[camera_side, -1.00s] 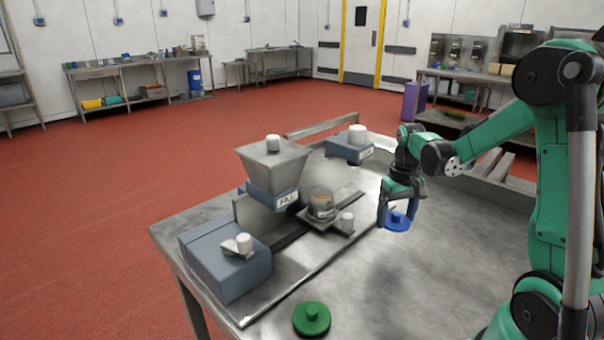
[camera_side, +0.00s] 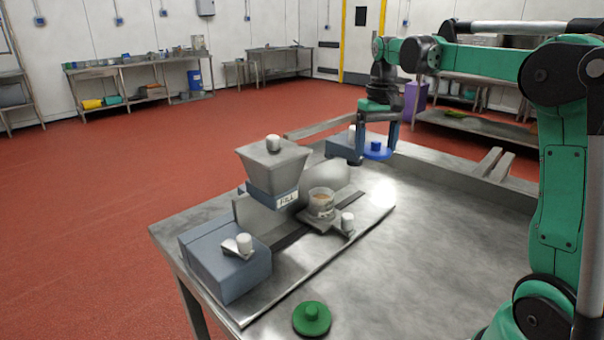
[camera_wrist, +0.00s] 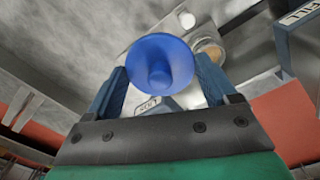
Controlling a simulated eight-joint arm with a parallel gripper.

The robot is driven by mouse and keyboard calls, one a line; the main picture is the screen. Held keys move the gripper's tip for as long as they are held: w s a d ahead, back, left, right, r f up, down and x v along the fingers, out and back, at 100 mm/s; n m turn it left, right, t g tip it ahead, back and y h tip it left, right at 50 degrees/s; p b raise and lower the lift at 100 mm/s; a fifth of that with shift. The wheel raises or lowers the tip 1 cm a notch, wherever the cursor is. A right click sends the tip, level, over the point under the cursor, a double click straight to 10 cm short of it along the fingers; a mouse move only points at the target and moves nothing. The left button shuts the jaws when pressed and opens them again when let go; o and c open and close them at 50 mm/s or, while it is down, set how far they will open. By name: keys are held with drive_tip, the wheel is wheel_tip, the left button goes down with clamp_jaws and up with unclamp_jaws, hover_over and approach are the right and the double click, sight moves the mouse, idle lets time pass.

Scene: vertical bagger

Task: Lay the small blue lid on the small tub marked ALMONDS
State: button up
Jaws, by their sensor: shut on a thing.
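The small blue lid (camera_side: 376,151) is a round disc with a knob on top. My gripper (camera_side: 376,146) is shut on it and holds it in the air near the far block of the machine. The lid also fills the middle of the wrist view (camera_wrist: 160,62) between the two fingers. A small clear tub (camera_side: 321,203) with brown contents stands on a small platform in front of the hopper. Part of it shows behind the lid in the wrist view (camera_wrist: 208,50). I cannot read any marking on the tub.
The hopper (camera_side: 273,165) with a white knob rises over a block labelled FILL (camera_side: 287,199), left of the tub. A white knob (camera_side: 347,221) stands beside the tub. A green lid (camera_side: 311,319) lies at the front of the table. The right half of the table (camera_side: 430,230) is bare.

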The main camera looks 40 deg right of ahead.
drive_tip(key=w+a+f, duration=0.4)
drive_tip(key=w, duration=0.5)
drive_tip(key=shift+w+a+f, duration=0.1)
drive_tip(key=shift+w+f, duration=0.05)
drive_tip(key=shift+f, duration=1.4)
drive_tip(key=shift+w+a+f, duration=0.1)
drive_tip(key=shift+f, duration=1.4)
drive_tip(key=shift+f, duration=0.35)
drive_tip(key=o, duration=1)
drive_tip(key=shift+o, duration=0.2)
wheel_tip(320, 180, up, 7)
